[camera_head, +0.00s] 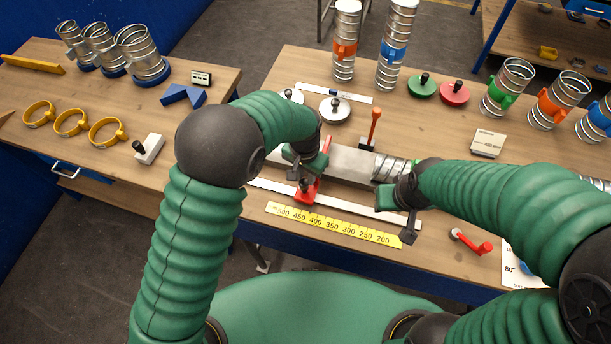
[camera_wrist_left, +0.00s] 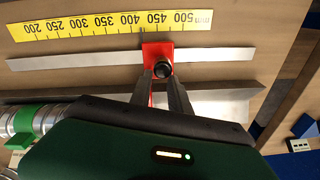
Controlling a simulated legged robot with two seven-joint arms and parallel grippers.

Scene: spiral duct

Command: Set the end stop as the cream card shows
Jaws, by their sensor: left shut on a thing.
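The red end stop (camera_head: 311,183) with a black knob sits at the white rail (camera_head: 345,206) on the bench. My left gripper (camera_head: 305,186) is shut on it; in the left wrist view the gripper (camera_wrist_left: 161,80) has its fingers at the knob of the end stop (camera_wrist_left: 157,50). The yellow scale (camera_head: 335,225) runs from 200 to 500; in the left wrist view the stop lies near the 450 label.
A spiral duct (camera_head: 388,169) lies on a metal trough between my arms. A lever with an orange handle (camera_head: 374,130) stands behind it. A red crank (camera_head: 472,243) lies at the front right. Several duct pieces stand at the back. Yellow rings (camera_head: 71,122) lie on the left table.

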